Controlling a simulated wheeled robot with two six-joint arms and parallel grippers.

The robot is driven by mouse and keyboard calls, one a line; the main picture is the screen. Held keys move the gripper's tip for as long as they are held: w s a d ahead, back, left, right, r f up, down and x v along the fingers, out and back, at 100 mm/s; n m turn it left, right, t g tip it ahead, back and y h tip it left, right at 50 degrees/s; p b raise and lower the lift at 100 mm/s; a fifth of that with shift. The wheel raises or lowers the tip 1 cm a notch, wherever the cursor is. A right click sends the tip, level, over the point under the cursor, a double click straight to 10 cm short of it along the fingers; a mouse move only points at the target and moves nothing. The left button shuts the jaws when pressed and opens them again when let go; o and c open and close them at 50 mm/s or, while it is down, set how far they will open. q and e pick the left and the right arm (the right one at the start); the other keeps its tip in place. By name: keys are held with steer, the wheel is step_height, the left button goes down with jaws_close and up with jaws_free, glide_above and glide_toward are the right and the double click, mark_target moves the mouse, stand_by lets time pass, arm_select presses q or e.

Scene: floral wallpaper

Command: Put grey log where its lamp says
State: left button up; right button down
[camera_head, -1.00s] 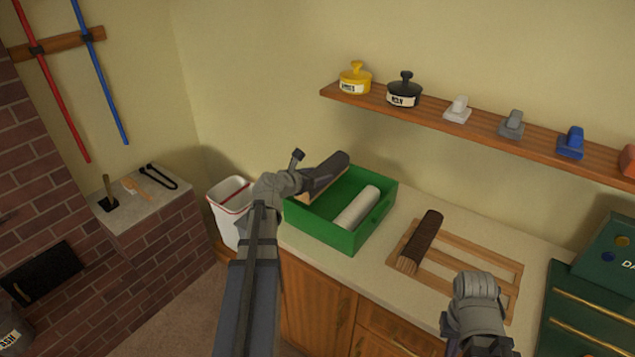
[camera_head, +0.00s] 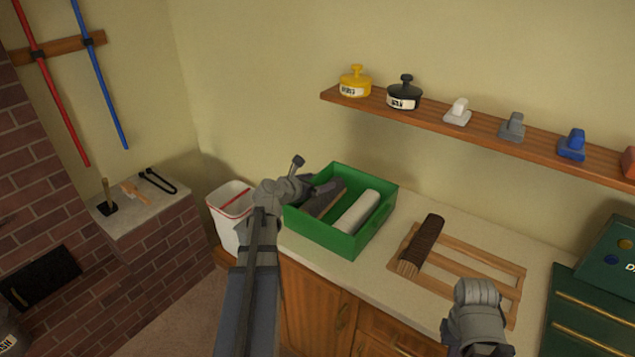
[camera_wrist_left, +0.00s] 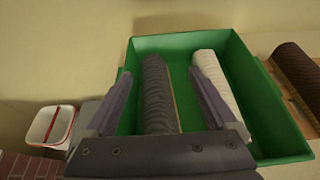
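The grey log (camera_head: 325,200) lies in the left part of the green box (camera_head: 333,244), beside a white log (camera_head: 357,212). In the left wrist view, the grey log (camera_wrist_left: 157,95) lies between the two spread fingers of my left gripper (camera_wrist_left: 162,76), with gaps on both sides. In the head view, my left gripper (camera_head: 318,188) is at the box's left side, partly hiding the log. My right gripper (camera_head: 477,330) is over the counter's front, in front of the wooden rack; its fingers do not show clearly.
A dark brown log (camera_head: 425,240) lies on the wooden rack (camera_head: 478,261). A white bin (camera_head: 229,213) stands left of the box. A shelf (camera_head: 450,121) above holds pots and small coloured blocks.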

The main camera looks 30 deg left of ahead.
arm_select(q)
steer(key=shift+o, duration=0.5)
steer(key=shift+r, duration=0.1)
steer(key=shift+r+p, duration=0.25)
steer(key=shift+p, duration=0.1)
steer(key=shift+r+p, duration=0.55)
steer(key=p+v, duration=0.4)
steer(key=v, duration=0.7)
steer(key=shift+s, duration=0.5)
steer(key=shift+f, duration=0.15)
